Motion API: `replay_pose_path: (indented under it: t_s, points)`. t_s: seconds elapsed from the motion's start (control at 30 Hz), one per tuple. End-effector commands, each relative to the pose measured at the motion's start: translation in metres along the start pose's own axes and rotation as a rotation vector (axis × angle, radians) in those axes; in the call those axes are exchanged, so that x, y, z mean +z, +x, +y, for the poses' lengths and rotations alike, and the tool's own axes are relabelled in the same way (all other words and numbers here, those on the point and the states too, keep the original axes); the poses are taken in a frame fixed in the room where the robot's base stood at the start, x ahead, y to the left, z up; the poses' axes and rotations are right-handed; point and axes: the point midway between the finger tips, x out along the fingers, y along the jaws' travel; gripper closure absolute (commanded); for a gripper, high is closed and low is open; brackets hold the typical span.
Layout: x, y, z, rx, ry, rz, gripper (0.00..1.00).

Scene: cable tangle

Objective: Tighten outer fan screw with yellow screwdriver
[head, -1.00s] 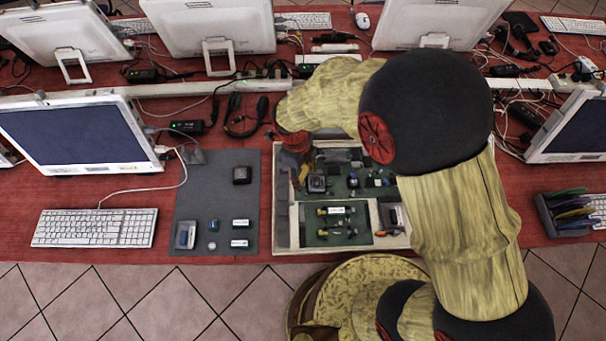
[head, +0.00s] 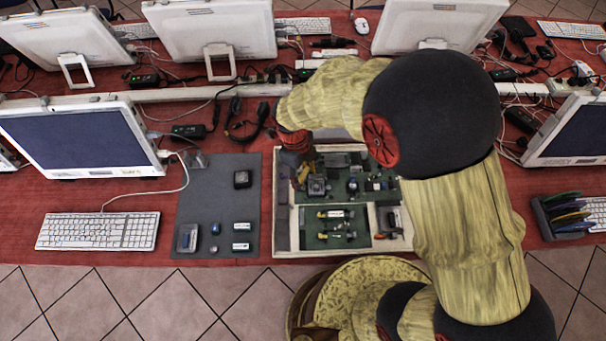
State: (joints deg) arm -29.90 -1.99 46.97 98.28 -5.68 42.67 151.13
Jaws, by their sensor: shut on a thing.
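My gripper (head: 300,163) points down over the left back part of the open computer case (head: 283,246). My arm hides much of it. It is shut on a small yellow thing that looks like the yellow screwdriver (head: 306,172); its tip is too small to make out. The dark square fan (head: 317,186) sits in the case just below and to the right of the gripper. I cannot tell whether the tool touches the fan, and the fan's screws are too small to see.
A grey mat (head: 213,200) left of the case holds several small parts. A keyboard (head: 97,231) and a monitor (head: 75,140) stand farther left. Cables and a black adapter (head: 190,131) lie behind.

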Motion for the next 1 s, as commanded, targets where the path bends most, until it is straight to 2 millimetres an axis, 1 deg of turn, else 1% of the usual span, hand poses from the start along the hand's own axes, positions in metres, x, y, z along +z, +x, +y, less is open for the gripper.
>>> replay_pose_path:
  t_s: [0.03, 0.7, 0.8, 1.0]
  points:
    - [0.0, -0.005, 0.0, 0.0, 0.0, -0.001, 0.79]
    - [-0.005, -0.041, 0.0, -0.001, 0.0, -0.001, 0.79]
    - [-0.005, -0.044, 0.0, 0.0, 0.0, -0.001, 0.79]
    - [-0.005, -0.043, 0.0, 0.0, 0.0, 0.0, 0.79]
